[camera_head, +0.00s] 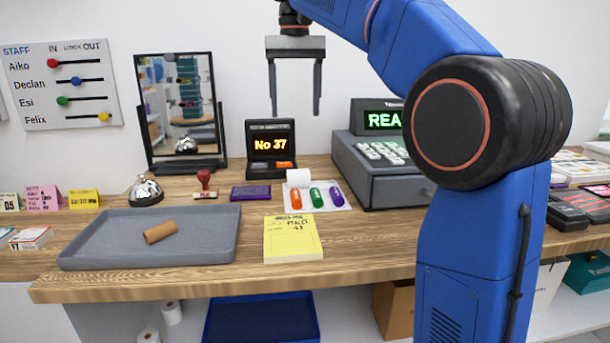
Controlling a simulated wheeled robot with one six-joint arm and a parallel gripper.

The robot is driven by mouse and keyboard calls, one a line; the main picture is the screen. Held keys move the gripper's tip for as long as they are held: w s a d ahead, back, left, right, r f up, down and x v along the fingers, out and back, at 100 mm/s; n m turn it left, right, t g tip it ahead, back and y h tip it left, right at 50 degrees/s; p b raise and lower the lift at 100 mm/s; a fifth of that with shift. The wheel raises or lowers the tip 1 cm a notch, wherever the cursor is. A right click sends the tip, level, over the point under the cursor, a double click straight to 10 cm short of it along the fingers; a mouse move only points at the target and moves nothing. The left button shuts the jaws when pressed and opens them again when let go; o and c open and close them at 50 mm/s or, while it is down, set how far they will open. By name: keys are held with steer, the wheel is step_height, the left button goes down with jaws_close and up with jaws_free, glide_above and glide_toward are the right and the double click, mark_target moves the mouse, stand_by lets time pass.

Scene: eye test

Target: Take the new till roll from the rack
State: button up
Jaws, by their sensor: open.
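My gripper (295,108) points down with its two fingers apart and nothing between them. It hangs above the counter, in front of the white wall. Two white rolls, one (171,312) behind the other (148,337), stand low under the counter at the left; the nearer is cut by the picture's bottom edge. I cannot tell whether they stand on a rack. A bare brown cardboard tube (160,232) lies in a grey tray (98,253) on the counter. A small white piece (299,176), perhaps paper, shows behind the capsule tray.
On the wooden counter (180,282) stand a mirror (181,110), bell (145,190), "No 37" display (271,147), till (378,172), capsule tray (340,206) and yellow pad (293,240). A blue bin (262,318) is below. My arm hides the right part.

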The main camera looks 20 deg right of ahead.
glide_toward(298, 170)
step_height(298, 170, down, 5)
steer(key=shift+w+a+f, duration=0.1)
steer(key=shift+a, duration=0.05)
steer(key=shift+d+f, duration=0.2)
steer(key=shift+f, duration=2.4)
steer(key=c, duration=1.1)
